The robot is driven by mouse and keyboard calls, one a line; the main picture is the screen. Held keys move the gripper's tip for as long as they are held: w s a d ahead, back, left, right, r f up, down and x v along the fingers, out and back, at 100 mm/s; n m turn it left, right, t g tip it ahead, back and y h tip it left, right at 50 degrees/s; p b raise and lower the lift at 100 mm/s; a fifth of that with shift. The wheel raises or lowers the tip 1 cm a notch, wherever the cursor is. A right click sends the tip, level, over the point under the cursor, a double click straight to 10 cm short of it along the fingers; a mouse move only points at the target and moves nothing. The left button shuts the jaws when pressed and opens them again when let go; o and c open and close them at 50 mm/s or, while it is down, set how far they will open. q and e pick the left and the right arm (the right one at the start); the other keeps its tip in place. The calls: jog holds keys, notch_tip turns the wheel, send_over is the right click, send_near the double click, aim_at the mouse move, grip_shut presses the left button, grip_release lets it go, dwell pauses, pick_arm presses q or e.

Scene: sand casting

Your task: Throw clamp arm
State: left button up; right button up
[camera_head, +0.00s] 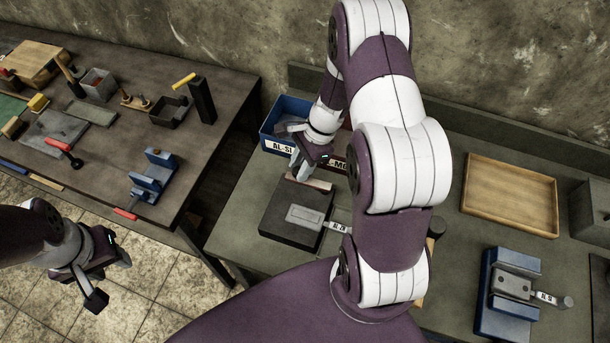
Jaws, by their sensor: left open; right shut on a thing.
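My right arm arches over the right-hand bench. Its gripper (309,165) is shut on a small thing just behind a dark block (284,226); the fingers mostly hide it. A thin pale-brown bar (318,185) shows right below the fingers; I cannot tell whether it is the held thing. A grey plate (305,217) with a labelled tag lies on the dark block. My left gripper (112,280) is open and empty over the floor, in front of the left bench. I cannot tell for certain which part is the clamp arm; a red-handled lever (59,144) lies on the left bench.
A blue bin (270,143) stands behind my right gripper. A blue fixture (498,322) holding a tagged grey part and a wooden tray (510,197) are at right. The left bench (120,150) carries a blue vise (152,182) and several tools. A gap separates the benches.

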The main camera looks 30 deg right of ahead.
jog(key=shift+s+a+n, duration=0.1)
jog(key=shift+a+n, duration=0.05)
jog(key=shift+n, duration=0.25)
jog(key=shift+r, duration=0.1)
jog(key=shift+s+a+n+g, duration=0.2)
jog(key=shift+n+g, duration=0.1)
jog(key=shift+n, duration=0.2)
jog(key=shift+s+a+n+p, duration=0.2)
jog(key=shift+n+p, duration=0.2)
jog(key=shift+n, duration=0.1)
jog(key=shift+g, duration=0.3)
jog(key=shift+s+a+n, duration=0.2)
jog(key=shift+n, duration=0.3)
